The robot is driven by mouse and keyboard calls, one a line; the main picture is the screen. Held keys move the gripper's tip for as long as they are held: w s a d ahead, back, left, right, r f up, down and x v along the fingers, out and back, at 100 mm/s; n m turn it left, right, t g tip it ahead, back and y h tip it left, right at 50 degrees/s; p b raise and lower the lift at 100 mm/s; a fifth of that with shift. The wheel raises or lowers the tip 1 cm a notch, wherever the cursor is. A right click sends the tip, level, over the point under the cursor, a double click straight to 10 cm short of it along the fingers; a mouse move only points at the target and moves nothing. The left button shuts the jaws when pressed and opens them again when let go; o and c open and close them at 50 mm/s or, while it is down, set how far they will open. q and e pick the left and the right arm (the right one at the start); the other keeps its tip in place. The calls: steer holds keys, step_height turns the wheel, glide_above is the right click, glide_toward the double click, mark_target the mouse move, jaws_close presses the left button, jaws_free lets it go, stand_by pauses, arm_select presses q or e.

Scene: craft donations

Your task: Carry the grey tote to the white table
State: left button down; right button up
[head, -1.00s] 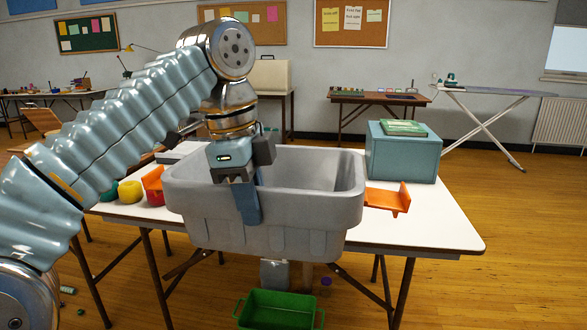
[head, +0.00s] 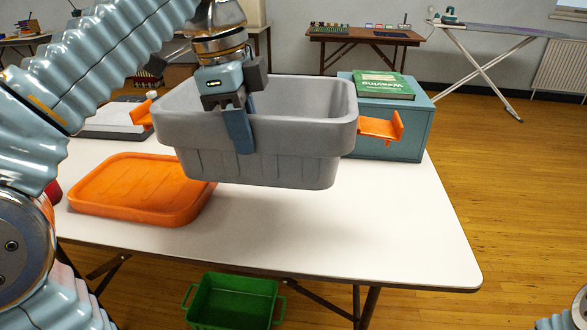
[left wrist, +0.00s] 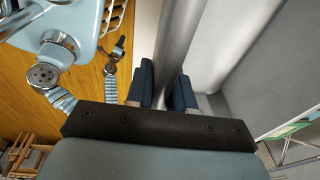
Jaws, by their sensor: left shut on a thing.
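The grey tote (head: 255,155) is upright with an orange handle at each end. It hangs over the white table (head: 330,235), seemingly a little above the top, with a soft shadow below it. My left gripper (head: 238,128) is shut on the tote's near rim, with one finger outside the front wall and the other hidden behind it. In the left wrist view, the rim of the tote (left wrist: 178,50) runs between the two blue fingers (left wrist: 163,88).
An orange lid (head: 140,190) lies on the table to the left of the tote. A teal box (head: 410,130) with a green book (head: 384,85) stands right behind the tote. A green crate (head: 232,303) is below the table's front edge. The table's front right is clear.

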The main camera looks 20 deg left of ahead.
arm_select(q)
glide_toward(330, 185)
steer(key=a+f, duration=0.1)
steer(key=s+a+f, duration=0.1)
steer(key=shift+s+a+f, duration=0.1)
steer(key=shift+a+f, duration=0.15)
steer(key=f, duration=0.1)
steer(key=w+d+f, duration=0.1)
steer(key=d+f+b, duration=0.1)
steer(key=shift+w+d+f, duration=0.2)
steer(key=shift+w+f, duration=0.1)
steer(key=d+f, duration=0.1)
steer(key=w+f, duration=0.1)
steer(key=shift+d+f, duration=0.3)
steer(key=shift+d, duration=0.1)
steer(key=shift+a+f+b, duration=0.1)
steer(key=shift+f+b, duration=0.25)
steer(key=shift+f, duration=0.95)
steer(key=c, duration=1.4)
jaws_free()
steer(key=shift+f, duration=0.15)
steer(key=o, duration=0.4)
